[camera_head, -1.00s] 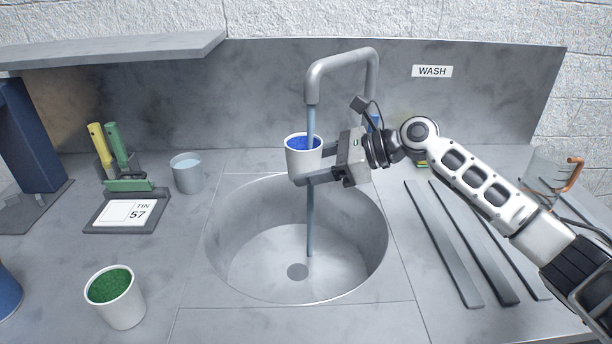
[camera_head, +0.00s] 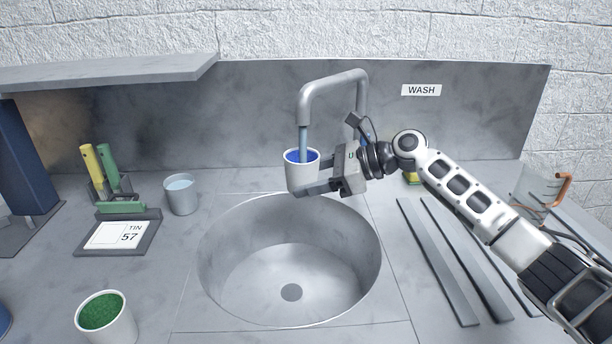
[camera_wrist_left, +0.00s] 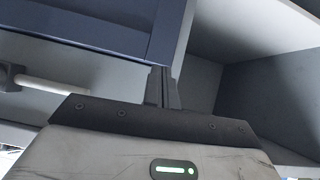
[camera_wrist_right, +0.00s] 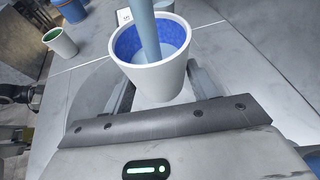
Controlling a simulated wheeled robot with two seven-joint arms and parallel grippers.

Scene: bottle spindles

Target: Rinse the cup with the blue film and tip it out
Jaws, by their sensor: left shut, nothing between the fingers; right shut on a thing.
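A white cup with a blue film inside (camera_head: 301,172) is upright under the faucet (camera_head: 333,84), above the sink (camera_head: 290,260). My right gripper (camera_head: 320,178) is shut on this cup, coming from the right. In the right wrist view the water stream (camera_wrist_right: 148,30) runs into the cup (camera_wrist_right: 158,78). Blue lines its inner wall and pale water lies inside. In the head view the stream (camera_head: 303,138) ends at the cup. My left gripper (camera_wrist_left: 162,88) is shut and empty before a dark blue panel in the left wrist view; it is outside the head view.
A white cup with green inside (camera_head: 106,318) stands at front left. A grey cup with pale liquid (camera_head: 181,196), a TIN 57 sign (camera_head: 118,235) and a brush holder stand left of the sink. Dark bars (camera_head: 437,262) and a clear jug (camera_head: 538,187) are right.

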